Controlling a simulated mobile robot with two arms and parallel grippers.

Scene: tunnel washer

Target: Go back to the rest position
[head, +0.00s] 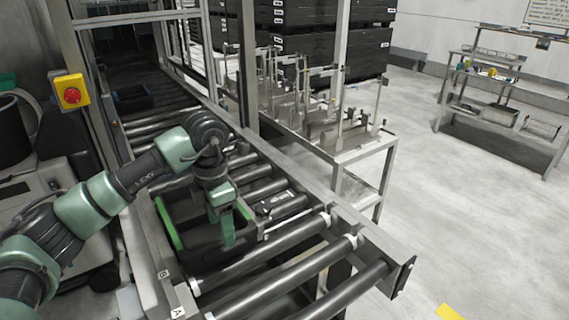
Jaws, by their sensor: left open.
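My left gripper (236,226) hangs from the green and black left arm, which comes in from the left. It points down over a black crate (205,256) with a green edge strip (168,226), on the roller conveyor (268,272). The jaws are open; the gripper hides part of the crate, and I cannot tell how deep the fingertips reach into it. A small dark item with a light label (282,203) lies just right of the gripper. My right gripper is not in view.
A red emergency button on a yellow box (71,95) stands at the left by the conveyor frame. A metal rack with fixtures (335,145) stands right of the conveyor. Stacked black crates (310,45) are behind. A shelf bench (500,115) is far right; the floor between is clear.

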